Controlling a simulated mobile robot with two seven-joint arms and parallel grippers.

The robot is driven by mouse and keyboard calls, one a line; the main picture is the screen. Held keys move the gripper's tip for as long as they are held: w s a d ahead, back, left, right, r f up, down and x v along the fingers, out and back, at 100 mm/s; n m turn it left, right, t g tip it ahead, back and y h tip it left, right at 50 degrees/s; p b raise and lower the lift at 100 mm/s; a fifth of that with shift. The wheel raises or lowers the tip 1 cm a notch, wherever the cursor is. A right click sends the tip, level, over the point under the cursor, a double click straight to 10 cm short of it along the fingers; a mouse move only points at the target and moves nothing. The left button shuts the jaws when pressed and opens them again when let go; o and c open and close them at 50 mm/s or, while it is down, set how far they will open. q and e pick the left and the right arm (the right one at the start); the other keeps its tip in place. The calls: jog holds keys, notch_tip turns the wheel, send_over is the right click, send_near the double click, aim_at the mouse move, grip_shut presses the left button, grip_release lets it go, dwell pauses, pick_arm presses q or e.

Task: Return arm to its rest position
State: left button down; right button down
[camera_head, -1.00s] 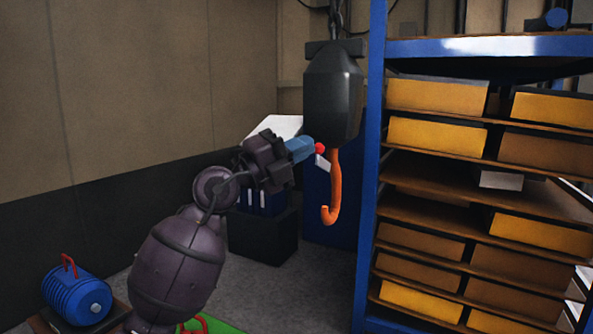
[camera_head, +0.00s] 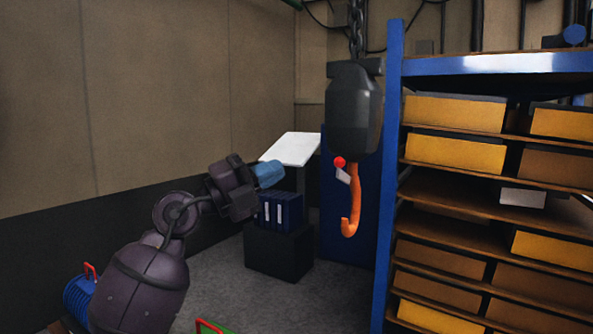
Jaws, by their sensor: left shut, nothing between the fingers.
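My left arm reaches in from the lower left, and its left gripper (camera_head: 268,173) with blue fingertips points right. It is shut and empty, left of the hanging dark hook block (camera_head: 355,105) and clear of it in the picture. An orange hook (camera_head: 351,205) hangs below the block. A red knob (camera_head: 339,162) with a pale latch piece sits beside the hook's upper shank. My right gripper is not in view.
A blue-framed shelf (camera_head: 391,170) with several yellow and brown boxes stands on the right. Behind my gripper are a white slanted board (camera_head: 291,149) and blue binders (camera_head: 281,211) on a dark box (camera_head: 278,252). A blue ribbed casting (camera_head: 79,296) is at lower left.

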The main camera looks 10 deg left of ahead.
pick_arm(q)
jog(key=s+a+r+t+h, duration=0.2)
jog(key=s+a+r+h, duration=0.2)
jog(key=w+a+f+n+t+y, duration=0.1)
jog(key=a+f+n+t+y, duration=0.25)
jog(key=f+n+y, duration=1.1)
jog(key=w+a+f+n+t+y, duration=0.15)
jog(key=a+f+n+y, duration=0.35)
jog(key=f+n, duration=1.05)
jog(key=s+f+g+y, duration=0.1)
jog(key=s+f+g, duration=0.3)
jog(key=s+f, duration=0.9)
jog(key=s+d+f+g+y, duration=0.1)
jog(key=s+f+g, duration=0.2)
jog(key=s+f, duration=1)
notch_tip(320, 180, down, 7)
jog(key=shift+d+f+n+g+y, duration=0.15)
jog(key=shift+n+g+y, duration=0.2)
jog(key=shift+n+g, duration=0.05)
